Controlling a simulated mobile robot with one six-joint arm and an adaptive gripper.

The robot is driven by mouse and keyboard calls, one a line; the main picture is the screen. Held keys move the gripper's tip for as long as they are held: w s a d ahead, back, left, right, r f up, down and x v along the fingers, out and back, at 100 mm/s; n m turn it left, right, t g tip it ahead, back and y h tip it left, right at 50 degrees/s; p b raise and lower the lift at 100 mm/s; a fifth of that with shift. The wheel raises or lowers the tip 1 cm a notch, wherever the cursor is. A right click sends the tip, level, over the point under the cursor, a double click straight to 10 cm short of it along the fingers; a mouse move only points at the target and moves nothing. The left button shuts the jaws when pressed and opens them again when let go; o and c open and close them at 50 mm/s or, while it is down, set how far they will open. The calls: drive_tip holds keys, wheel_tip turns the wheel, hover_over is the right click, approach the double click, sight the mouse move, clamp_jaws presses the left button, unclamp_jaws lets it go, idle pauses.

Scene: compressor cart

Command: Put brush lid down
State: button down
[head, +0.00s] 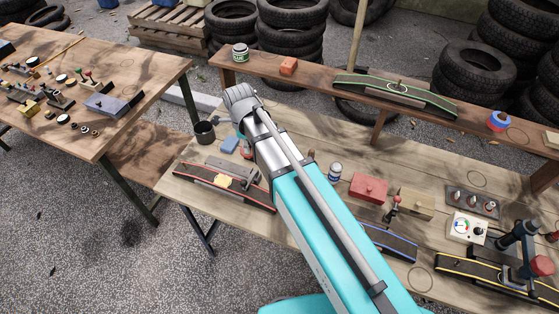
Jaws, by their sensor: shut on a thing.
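My arm reaches from the bottom centre up over the workbench (290,115). My gripper is hidden behind the arm, so neither its jaws nor anything in them shows. I cannot make out a brush lid. A small jar with a blue and white band (334,173) stands on the bench just right of my arm.
A red box (369,187), tan box (416,203) and gauge unit (467,228) crowd the right. A green-edged strip (396,91) lies on the shelf.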

drive_tip(key=shift+w, duration=0.1)
drive_tip(key=shift+d, duration=0.25)
drive_tip(key=s+d+r+m+p, duration=0.1)
drive_tip(key=s+d+m, duration=0.3)
drive_tip(key=d, duration=0.8)
drive_tip(key=shift+s+d+r+p, duration=0.3)
drive_tip(key=shift+s, duration=0.5)
drive_tip(key=w+a+f+b, duration=0.3)
drive_tip(key=w+f+b, duration=0.6)
drive_tip(key=w, duration=0.3)
drive_tip(key=shift+w, duration=0.4)
drive_tip(key=shift+a+f, duration=0.1)
